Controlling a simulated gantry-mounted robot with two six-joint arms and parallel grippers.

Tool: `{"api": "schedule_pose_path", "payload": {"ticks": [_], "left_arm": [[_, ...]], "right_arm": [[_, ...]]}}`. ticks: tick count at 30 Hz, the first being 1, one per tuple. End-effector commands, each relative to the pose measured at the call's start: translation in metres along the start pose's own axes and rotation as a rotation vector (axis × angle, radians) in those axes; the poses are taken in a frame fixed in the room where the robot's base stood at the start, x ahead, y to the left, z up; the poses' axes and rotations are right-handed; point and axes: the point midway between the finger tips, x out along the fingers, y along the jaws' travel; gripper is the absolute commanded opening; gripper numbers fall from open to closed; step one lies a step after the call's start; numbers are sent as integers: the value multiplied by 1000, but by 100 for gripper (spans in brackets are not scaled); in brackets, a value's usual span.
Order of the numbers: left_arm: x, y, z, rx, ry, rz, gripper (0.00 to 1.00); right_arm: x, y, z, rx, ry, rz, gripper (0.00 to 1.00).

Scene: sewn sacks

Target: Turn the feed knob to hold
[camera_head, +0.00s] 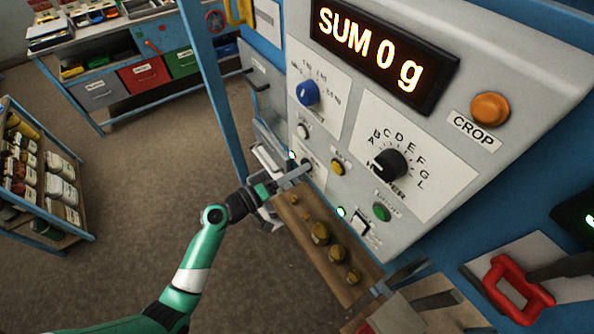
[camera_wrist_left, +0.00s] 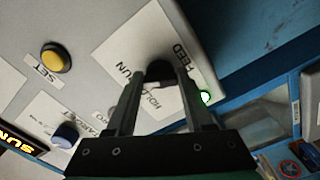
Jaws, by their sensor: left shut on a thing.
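The feed knob (camera_wrist_left: 160,72) is small and dark and sits on a white plate marked FEED, RUN and HOLD in the left wrist view. My left gripper (camera_wrist_left: 158,82) has its two fingers closed on the knob from either side. In the head view the left gripper (camera_head: 303,169) reaches the lower left of the grey panel (camera_head: 440,195), and the knob is mostly hidden by the fingers there. The knob's pointer direction cannot be told. My right gripper is not in view.
A green lamp (camera_wrist_left: 205,97) is lit beside the feed plate. A yellow SET button (camera_wrist_left: 56,58), a blue knob (camera_head: 308,92) and a black lettered knob (camera_head: 390,164) are on the same panel. A wooden shelf with brass weights (camera_head: 320,233) lies below. The display reads SUM 0 g.

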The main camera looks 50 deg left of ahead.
Motion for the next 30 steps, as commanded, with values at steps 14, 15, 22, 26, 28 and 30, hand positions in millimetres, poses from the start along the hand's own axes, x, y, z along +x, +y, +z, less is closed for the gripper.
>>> {"api": "schedule_pose_path", "payload": {"ticks": [14, 15, 22, 26, 28, 30], "left_arm": [[0, 2, 0, -158, 0, 0, 0], [0, 2, -1, -188, 0, 0, 0], [0, 3, -1, -393, -1, 0, 0], [0, 4, -1, -516, -1, 0, 0], [0, 4, -1, -584, -1, 0, 0], [0, 4, -2, -649, -1, -1, 0]], "right_arm": [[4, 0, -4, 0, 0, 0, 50], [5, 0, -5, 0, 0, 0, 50], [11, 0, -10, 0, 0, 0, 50], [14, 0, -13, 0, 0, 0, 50], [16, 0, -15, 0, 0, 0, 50], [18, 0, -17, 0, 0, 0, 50]]}}
